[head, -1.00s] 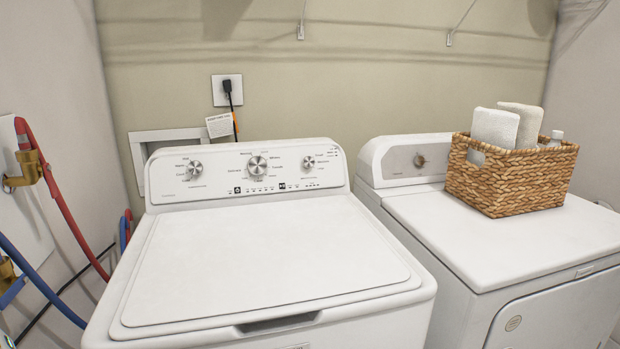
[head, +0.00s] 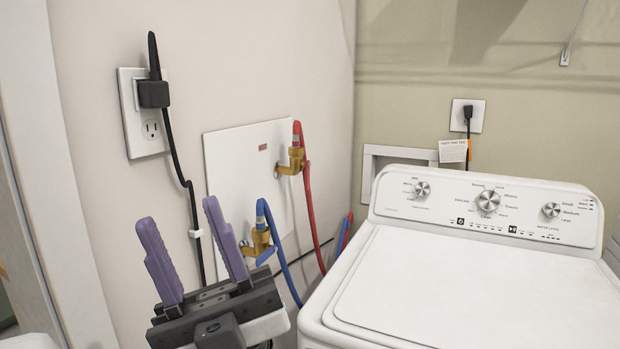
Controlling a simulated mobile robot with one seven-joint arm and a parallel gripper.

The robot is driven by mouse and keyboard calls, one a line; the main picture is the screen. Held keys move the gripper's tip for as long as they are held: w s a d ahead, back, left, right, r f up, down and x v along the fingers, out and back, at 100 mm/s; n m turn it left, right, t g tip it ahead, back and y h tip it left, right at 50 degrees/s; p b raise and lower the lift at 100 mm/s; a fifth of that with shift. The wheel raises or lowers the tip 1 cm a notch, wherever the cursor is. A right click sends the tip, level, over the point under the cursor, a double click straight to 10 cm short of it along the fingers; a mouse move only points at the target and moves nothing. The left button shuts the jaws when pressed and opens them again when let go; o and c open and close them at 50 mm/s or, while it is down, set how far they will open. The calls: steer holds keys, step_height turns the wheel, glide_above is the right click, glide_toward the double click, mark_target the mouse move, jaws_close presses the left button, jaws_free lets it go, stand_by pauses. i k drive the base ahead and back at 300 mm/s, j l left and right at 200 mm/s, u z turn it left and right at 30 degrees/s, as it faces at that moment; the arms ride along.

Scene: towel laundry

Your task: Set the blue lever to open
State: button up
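The blue lever (head: 266,256) is a small blue handle on the lower brass valve (head: 260,240), at the lower right of the white wall panel. A blue hose (head: 283,262) runs down from this valve. The lever is small and close behind my gripper in the picture, so its exact angle is hard to tell. My gripper (head: 181,216) is at the lower left, its two purple fingers pointing up and spread wide apart. Nothing is between them. It stands left of the lever, apart from it as far as I can see.
An upper brass valve (head: 292,162) carries a red hose (head: 311,205). A black cord (head: 178,160) hangs from the wall outlet (head: 150,130) behind my gripper. The white washer (head: 460,280) stands to the right, close to the hoses.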

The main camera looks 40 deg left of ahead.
mark_target(262, 258)
steer(key=l+u, duration=0.15)
steer(key=u, duration=0.5)
steer(key=j+u, duration=0.15)
steer(key=u, duration=0.5)
